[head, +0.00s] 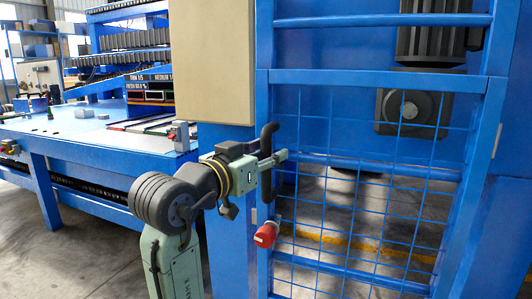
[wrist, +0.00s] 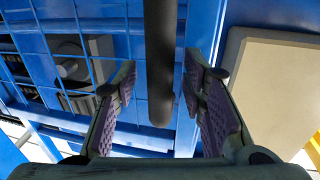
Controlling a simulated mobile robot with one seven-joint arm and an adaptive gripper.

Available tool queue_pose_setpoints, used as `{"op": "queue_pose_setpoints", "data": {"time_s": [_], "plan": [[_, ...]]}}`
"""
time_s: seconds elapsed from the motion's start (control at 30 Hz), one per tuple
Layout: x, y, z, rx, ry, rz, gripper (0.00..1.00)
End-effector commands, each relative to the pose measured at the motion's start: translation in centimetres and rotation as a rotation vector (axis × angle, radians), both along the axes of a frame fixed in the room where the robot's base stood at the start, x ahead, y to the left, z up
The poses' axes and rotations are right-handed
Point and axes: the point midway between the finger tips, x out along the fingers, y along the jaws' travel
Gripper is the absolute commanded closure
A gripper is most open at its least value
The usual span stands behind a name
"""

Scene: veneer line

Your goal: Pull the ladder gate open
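The ladder gate is a blue frame with wire mesh (head: 375,200) at the right of the head view. It stands in line with the blue post on its left and looks closed. A black bar handle (head: 268,135) is at its left edge. My gripper (head: 280,157) is at the handle. In the wrist view the handle (wrist: 160,60) runs down between the two purple-padded fingers of my gripper (wrist: 161,80). The fingers are open, with a gap visible on both sides of the bar. How deep the bar sits between them is hard to tell.
A red knob (head: 266,235) sticks out from the post below my gripper. A beige cabinet (head: 212,60) is above, and also shows at the right of the wrist view (wrist: 275,90). A blue machine table (head: 90,140) is at the left. Floor in front of it is clear.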

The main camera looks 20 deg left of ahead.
Motion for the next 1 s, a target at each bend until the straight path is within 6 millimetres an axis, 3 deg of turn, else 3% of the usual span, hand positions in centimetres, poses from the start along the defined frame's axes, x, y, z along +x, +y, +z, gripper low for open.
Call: {"op": "queue_pose_setpoints", "data": {"time_s": [0.1,0.67,1.0], "plan": [[-0.02,0.01,-0.02,0.000,0.000,0.000,0.63],[-0.05,0.03,0.00,0.000,0.000,0.000,1.00],[-0.05,0.03,0.00,0.000,0.000,0.001,1.00]]}}
